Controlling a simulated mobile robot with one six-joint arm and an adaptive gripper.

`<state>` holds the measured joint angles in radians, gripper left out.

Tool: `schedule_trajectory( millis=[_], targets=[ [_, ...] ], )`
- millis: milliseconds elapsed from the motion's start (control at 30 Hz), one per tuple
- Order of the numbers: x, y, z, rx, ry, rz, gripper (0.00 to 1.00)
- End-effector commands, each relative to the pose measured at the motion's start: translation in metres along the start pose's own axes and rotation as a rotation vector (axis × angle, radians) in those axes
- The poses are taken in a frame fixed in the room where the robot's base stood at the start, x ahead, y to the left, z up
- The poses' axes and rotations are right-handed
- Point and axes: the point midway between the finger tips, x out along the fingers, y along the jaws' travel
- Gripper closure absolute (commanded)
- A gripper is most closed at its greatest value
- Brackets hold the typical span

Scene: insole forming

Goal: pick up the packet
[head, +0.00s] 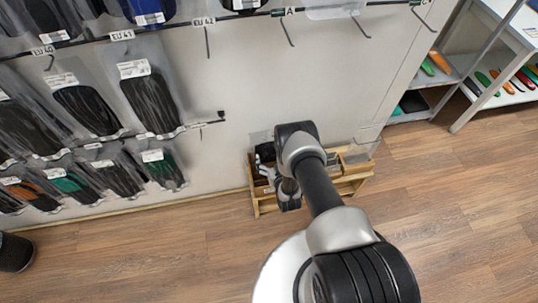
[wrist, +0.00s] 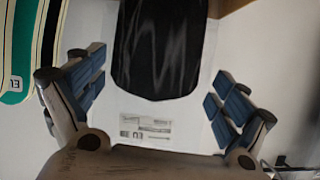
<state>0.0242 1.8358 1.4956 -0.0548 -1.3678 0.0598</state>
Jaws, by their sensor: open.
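A clear packet with a black insole (wrist: 160,50) and a white label (wrist: 145,125) shows in the middle of the wrist view. My gripper (wrist: 160,88) is open, with one blue-padded finger on each side of the packet. A gap shows between the packet and the left pads; I cannot tell whether the right pads touch it. In the head view my gripper (head: 266,168) is low, at a wooden crate (head: 264,206) on the floor against the wall. My arm hides much of the crate and this packet there.
Packets with dark insoles (head: 152,100) hang on wall hooks at the left. Empty hooks (head: 290,38) stick out above the crate. A shelf with colourful insoles (head: 522,80) stands at the right. Teal and striped shapes (wrist: 18,60) show beside my left finger.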

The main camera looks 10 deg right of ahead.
Motion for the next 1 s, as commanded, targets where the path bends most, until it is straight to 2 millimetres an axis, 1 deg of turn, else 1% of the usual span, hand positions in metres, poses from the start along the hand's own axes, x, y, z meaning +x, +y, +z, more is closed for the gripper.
schedule_trajectory(
  millis=[33, 100, 233, 333, 567, 1000],
  targets=[
    [0.010, 0.001, 0.002, 0.000, 0.005, 0.000, 0.07],
    [0.021, 0.002, 0.003, 0.000, 0.004, 0.000, 0.07],
    [0.038, 0.002, 0.003, 0.000, 0.002, 0.000, 0.07],
    [0.043, 0.002, 0.002, 0.000, 0.002, 0.000, 0.07],
    [0.044, 0.002, 0.000, 0.000, 0.001, 0.000, 0.08],
    [0.043, 0.002, 0.001, 0.000, 0.001, 0.000, 0.37]
  ],
)
